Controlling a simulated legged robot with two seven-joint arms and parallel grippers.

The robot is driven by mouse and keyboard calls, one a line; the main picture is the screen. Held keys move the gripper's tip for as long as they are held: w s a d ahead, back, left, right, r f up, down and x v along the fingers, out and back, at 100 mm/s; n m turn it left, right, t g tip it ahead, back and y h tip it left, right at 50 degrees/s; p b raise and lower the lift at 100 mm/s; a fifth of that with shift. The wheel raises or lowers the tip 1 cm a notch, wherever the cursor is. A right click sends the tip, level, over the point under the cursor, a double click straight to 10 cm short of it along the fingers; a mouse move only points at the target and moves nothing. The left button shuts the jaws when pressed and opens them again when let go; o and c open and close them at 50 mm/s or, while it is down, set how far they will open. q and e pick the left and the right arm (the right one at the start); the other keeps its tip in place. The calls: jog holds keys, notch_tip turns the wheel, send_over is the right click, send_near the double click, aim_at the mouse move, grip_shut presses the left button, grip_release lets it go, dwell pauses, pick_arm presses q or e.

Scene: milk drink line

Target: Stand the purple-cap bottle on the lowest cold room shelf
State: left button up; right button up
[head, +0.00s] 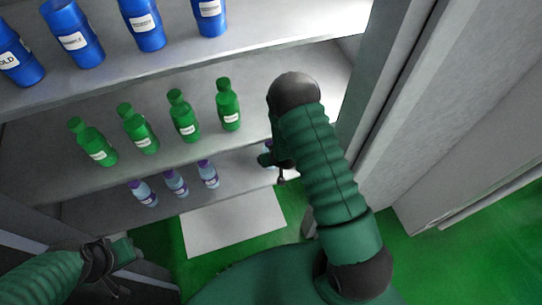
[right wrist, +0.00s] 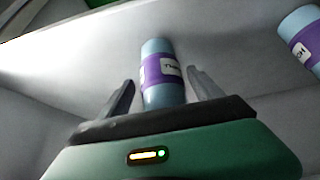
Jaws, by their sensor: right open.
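A light-blue bottle with a purple band and white label (right wrist: 157,75) is between the fingers of my right gripper (right wrist: 163,92) in the right wrist view. The fingers are spread, with a gap on each side of the bottle. Its cap is hidden behind the gripper body. In the head view my right gripper (head: 276,162) is at the right end of the lowest shelf (head: 105,215), and my forearm hides most of that spot. My left gripper (head: 118,254) is low at the left, away from the bottles; its fingers are unclear.
Several purple-cap bottles (head: 176,183) stand on the lowest shelf to the left. Another bottle (right wrist: 303,38) is at the right in the wrist view. Green bottles (head: 184,117) stand on the shelf above, blue containers (head: 141,24) higher. A door frame (head: 385,90) is right of my arm.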

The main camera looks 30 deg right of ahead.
jog(key=p+v, duration=0.1)
jog(key=v, duration=1.1)
jog(key=shift+r, duration=0.15)
jog(key=shift+a, duration=0.1)
